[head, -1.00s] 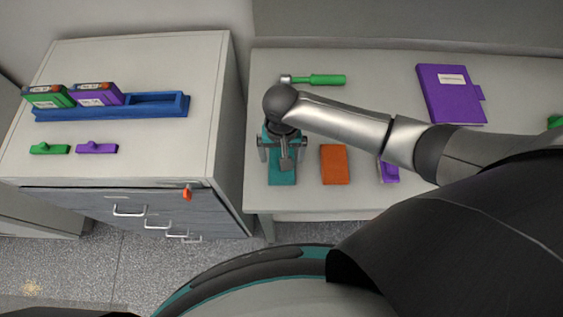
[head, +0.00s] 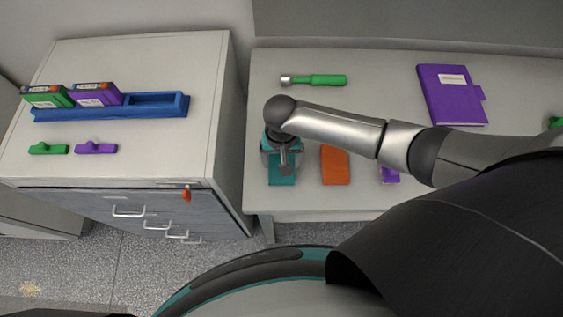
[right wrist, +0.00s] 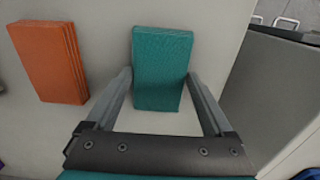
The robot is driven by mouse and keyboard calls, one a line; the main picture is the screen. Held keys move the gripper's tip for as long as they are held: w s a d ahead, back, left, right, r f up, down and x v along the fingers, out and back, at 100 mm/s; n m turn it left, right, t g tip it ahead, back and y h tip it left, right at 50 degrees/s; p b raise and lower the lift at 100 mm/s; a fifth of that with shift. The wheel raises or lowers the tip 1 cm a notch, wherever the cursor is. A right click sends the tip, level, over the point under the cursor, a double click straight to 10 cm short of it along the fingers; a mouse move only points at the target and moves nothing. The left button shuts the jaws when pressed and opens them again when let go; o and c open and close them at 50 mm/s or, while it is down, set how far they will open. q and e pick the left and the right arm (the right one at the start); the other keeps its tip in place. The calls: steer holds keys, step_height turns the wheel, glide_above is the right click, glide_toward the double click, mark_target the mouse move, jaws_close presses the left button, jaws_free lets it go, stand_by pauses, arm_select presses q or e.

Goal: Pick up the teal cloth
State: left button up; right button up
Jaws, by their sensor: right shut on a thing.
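The teal cloth (head: 282,181) is a folded rectangle lying at the left front of the bench, partly hidden under my right gripper. In the right wrist view, the teal cloth (right wrist: 162,62) stands between the two fingers, one along each side edge. My right gripper (head: 281,168) points down over the cloth and is shut on it. The right gripper's fingertips (right wrist: 159,77) show at the cloth's sides in the wrist view. The cloth appears to be still at the bench surface. My left gripper is in neither view.
An orange cloth (head: 335,165) lies just right of the teal one. A purple item (head: 389,174) is partly hidden under my arm. A green-handled tool (head: 315,80) and purple notebook (head: 451,95) lie farther back.

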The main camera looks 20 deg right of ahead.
steer(key=shift+c, duration=0.9)
steer(key=shift+r, duration=0.1)
step_height(320, 180, up, 20)
steer(key=p, duration=0.2)
steer(key=shift+p, duration=0.35)
